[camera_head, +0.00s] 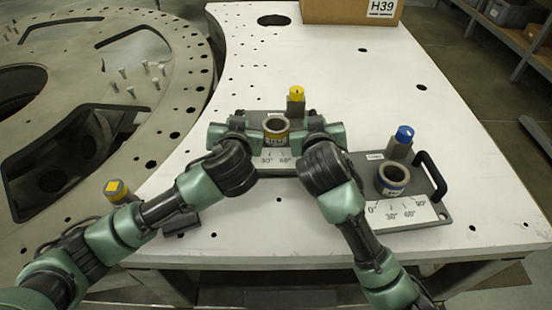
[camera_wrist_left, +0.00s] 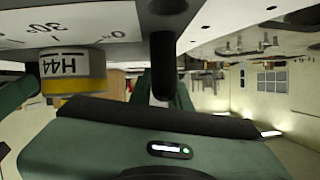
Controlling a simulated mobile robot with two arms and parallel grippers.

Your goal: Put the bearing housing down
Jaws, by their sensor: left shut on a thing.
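The bearing housing (camera_head: 275,127) is a grey plate with a round collar with a yellow band, a yellow-capped post and an angle scale, at the table's middle. In the left wrist view its yellow-banded collar (camera_wrist_left: 70,68) appears upside down with the label H44. My left gripper (camera_head: 224,131) is at its left side, shut on what looks like its black handle (camera_wrist_left: 162,65). My right gripper (camera_head: 326,132) is at its right side; its fingers are hidden, so its hold cannot be told. Whether the plate touches the table is unclear.
A similar plate with a blue-banded collar (camera_head: 393,177), blue-capped post and black handle (camera_head: 432,175) stands close on the right. A yellow-topped block (camera_head: 117,190) is at left. A cardboard box (camera_head: 350,10) stands at the back. The white table (camera_head: 350,80) is clear behind the housing.

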